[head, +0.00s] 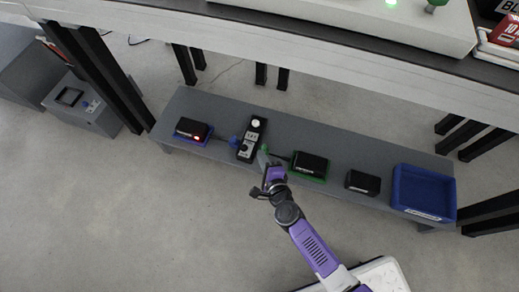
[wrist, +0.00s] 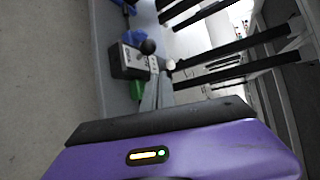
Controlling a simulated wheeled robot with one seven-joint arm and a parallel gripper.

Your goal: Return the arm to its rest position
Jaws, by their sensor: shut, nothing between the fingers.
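My purple arm (head: 312,245) reaches up from the lower right in the head view. My gripper (head: 264,158) is at the front edge of the low grey shelf, between a black box with white controls (head: 251,138) and a black box on a green base (head: 311,164). In the wrist view the grey fingers (wrist: 157,95) are together, with nothing seen between them. The black control box (wrist: 127,62) lies beyond them, and something green (wrist: 136,91) shows to their left.
The grey shelf (head: 215,150) also bears a black box on a blue base (head: 193,130), a plain black box (head: 363,182) and a blue bin (head: 424,172). A table edge (head: 300,50) with black legs stands behind and above. The floor in front (head: 150,225) is clear.

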